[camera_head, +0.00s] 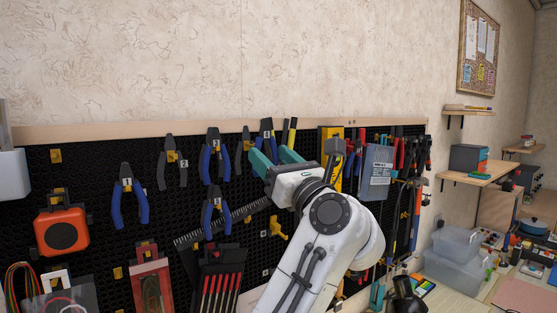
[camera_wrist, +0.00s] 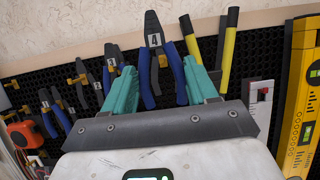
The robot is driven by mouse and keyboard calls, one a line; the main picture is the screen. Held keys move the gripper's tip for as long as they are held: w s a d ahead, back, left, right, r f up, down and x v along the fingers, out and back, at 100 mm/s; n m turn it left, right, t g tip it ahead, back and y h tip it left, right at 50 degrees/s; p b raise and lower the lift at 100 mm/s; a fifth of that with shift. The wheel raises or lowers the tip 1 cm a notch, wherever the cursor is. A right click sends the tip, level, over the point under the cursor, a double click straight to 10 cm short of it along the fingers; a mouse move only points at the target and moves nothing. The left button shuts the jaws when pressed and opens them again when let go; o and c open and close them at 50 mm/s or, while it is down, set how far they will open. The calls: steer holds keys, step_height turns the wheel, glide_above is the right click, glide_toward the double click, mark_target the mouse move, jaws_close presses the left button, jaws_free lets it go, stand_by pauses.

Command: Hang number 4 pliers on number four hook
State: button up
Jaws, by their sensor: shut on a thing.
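The number 4 pliers (camera_head: 267,131) have a dark head, blue handles and a white "4" label. They are upright near the top of the pegboard and also show in the wrist view (camera_wrist: 153,32). My gripper (camera_wrist: 160,85) has green fingers on either side of their blue handles and is shut on them. In the head view my gripper (camera_head: 279,160) hides the lower handles. No hook shows clearly behind the pliers' head, and I cannot tell whether they rest on one.
Other blue-handled pliers (camera_head: 128,187) hang to the left on the black pegboard (camera_head: 90,160). Yellow-and-black handles (camera_wrist: 228,48) stand close on the right, with a yellow level (camera_wrist: 300,105) beyond. An empty-looking yellow hook (camera_head: 56,156) is at far left.

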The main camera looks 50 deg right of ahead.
steer(key=w, duration=0.1)
steer(key=w+d, duration=0.1)
steer(key=w, duration=0.1)
steer(key=w+f+b, duration=0.1)
steer(key=w, duration=0.1)
steer(key=shift+w+d, duration=0.25)
steer(key=shift+d, duration=0.05)
steer(key=shift+f, duration=0.15)
stand_by(0.4)
stand_by(0.5)
steer(key=o, duration=1.1)
steer(key=shift+o, duration=0.2)
steer(key=shift+s+f, duration=0.1)
steer(key=shift+s, duration=0.05)
steer(key=b+v, duration=0.3)
steer(key=v, duration=0.7)
steer(key=shift+s+b, duration=0.25)
steer(key=shift+b, duration=0.1)
